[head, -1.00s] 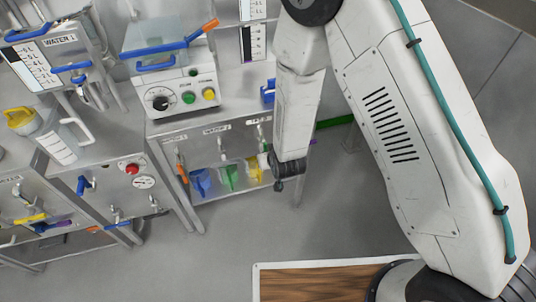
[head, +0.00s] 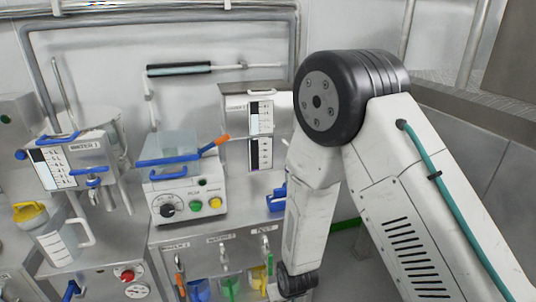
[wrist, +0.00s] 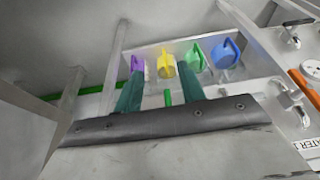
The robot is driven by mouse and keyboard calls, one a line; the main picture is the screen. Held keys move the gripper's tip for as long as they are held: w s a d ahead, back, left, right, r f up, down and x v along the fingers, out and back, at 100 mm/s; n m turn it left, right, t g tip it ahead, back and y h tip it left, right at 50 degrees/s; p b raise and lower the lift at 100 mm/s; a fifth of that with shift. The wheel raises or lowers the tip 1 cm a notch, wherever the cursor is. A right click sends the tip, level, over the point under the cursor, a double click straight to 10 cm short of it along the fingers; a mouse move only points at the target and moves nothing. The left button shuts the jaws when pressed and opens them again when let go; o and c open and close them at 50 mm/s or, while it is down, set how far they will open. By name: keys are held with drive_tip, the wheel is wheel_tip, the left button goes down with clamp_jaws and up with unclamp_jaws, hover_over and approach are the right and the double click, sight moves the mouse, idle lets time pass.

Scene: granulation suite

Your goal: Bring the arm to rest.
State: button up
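My arm (head: 398,190) rises from the lower right in the head view, bends at a dark round joint and hangs down to a dark wrist joint at the bottom edge. My gripper does not show there. In the wrist view my gripper (wrist: 160,66) has two teal fingers standing well apart with nothing held between them. Beyond the fingers are a purple scoop (wrist: 136,62), a yellow scoop (wrist: 166,64), a green scoop (wrist: 194,58) and a blue scoop (wrist: 225,54) in a shelf bay. I cannot judge the exact distance to them.
A steel bench carries a machine with knobs (head: 187,203), a water tank (head: 80,162) and a yellow-lidded jug (head: 55,236) to the left of my arm. Pipes run along the wall. Grey floor shows at the right of the arm's lower end.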

drive_tip(key=s+d+r+m, duration=0.1)
drive_tip(key=s+d+r, duration=0.6)
drive_tip(key=r, duration=0.7)
drive_tip(key=s+d+r+m+g, duration=0.1)
drive_tip(key=s+d+r, duration=0.6)
drive_tip(key=r, duration=0.7)
drive_tip(key=s+d+r+m+g+h, duration=0.1)
drive_tip(key=s+d+r, duration=0.6)
drive_tip(key=r, duration=0.7)
drive_tip(key=shift+s+d+m, duration=0.3)
drive_tip(key=shift+s+d, duration=0.05)
drive_tip(key=shift+d, duration=0.15)
